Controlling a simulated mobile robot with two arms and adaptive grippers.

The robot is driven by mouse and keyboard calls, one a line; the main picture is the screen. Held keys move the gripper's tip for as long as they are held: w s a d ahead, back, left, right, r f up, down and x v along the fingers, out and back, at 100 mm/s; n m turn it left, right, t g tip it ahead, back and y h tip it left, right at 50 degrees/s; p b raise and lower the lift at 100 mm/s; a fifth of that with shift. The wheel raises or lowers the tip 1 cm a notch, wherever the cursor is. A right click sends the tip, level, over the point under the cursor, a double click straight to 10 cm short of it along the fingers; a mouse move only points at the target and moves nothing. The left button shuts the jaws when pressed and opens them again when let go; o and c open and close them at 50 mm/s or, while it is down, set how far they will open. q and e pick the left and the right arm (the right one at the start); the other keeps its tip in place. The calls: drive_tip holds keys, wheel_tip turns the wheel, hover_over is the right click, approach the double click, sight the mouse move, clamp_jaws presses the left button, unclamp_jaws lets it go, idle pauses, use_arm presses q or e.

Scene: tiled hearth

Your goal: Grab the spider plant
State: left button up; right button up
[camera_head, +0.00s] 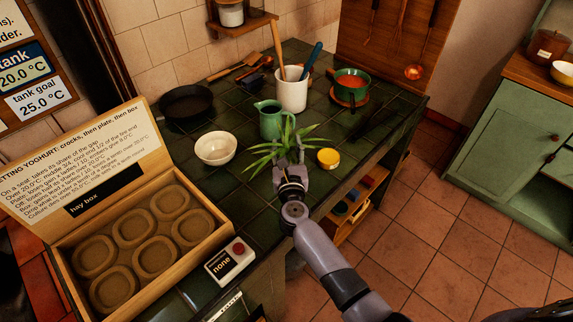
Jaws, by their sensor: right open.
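The spider plant (265,157), with long thin green leaves, stands on the dark green tiled counter near the middle of the head view. Its pot is hidden behind my right gripper. My right gripper (291,160) is at the plant, reaching in from the lower right, with its fingers among the leaves. It is open. I cannot tell whether the fingers touch the plant. My left gripper is not in view.
Near the plant stand a green jug (271,121), a white bowl (215,148) and a yellow-lidded jar (328,158). Behind are a utensil crock (292,95), a black pan (186,103) and a green pot (350,86). The hay box (219,228) is left front.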

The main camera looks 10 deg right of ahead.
drive_tip(key=shift+w, duration=0.2)
drive_tip(key=shift+s, duration=0.1)
drive_tip(key=shift+c, duration=0.5)
clamp_jaws()
